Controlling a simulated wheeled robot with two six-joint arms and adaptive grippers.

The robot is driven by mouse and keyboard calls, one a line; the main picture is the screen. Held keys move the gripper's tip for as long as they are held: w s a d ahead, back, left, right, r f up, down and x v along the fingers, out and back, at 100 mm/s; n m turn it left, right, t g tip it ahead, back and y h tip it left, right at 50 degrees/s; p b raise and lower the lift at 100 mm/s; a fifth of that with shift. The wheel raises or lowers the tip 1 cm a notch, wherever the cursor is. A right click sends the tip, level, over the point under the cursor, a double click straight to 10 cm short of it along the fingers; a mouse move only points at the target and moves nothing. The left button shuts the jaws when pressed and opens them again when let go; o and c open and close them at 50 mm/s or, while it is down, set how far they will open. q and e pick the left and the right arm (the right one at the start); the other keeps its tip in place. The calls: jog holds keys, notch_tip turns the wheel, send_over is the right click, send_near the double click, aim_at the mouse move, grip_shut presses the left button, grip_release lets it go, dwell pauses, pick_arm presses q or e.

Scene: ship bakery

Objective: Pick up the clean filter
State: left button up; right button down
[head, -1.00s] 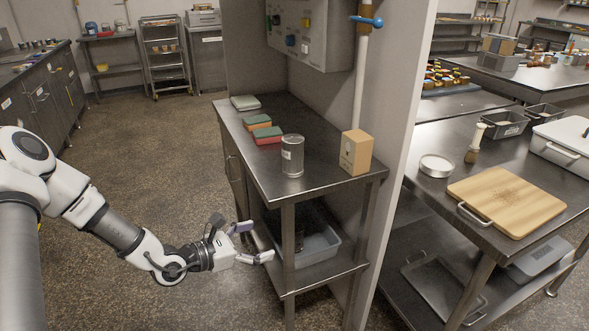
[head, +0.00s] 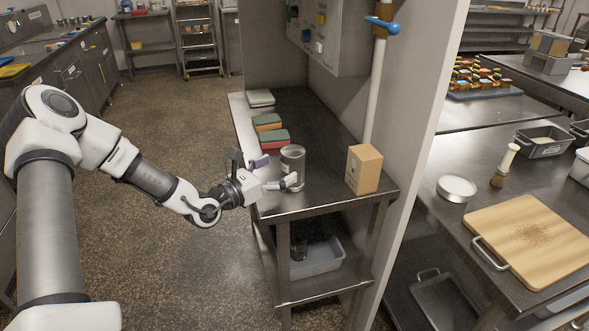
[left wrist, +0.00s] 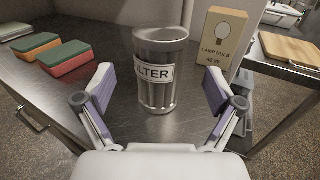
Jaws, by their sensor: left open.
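The clean filter is a silver metal cylinder (head: 292,160) standing upright near the front of the steel table's top. In the left wrist view the filter (left wrist: 162,72) carries a white label, of which "ILTER" can be read. My left gripper (head: 277,172) is open just in front of the filter. In the left wrist view its two fingers (left wrist: 160,90) are spread to either side of the filter, with gaps left and right, not touching it. In the head view a finger hides part of the filter's lower end. My right gripper is not in view.
A lamp bulb box (head: 364,169) stands right of the filter. Red (head: 273,139) and green-topped sponges (head: 266,122) lie to the left and behind. A grey bin (head: 320,258) sits on the lower shelf. A wall panel (head: 322,32) hangs above the table (head: 325,200).

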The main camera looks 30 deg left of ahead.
aim_at(284, 167)
pick_arm(q)
jog(key=x, duration=0.4)
jog(key=shift+w+f, duration=0.1)
jog(key=shift+w, duration=0.15)
jog(key=shift+w+d, duration=0.2)
jog(key=shift+w, duration=0.2)
jog(key=c, duration=1.5)
jog(key=shift+a, duration=0.1)
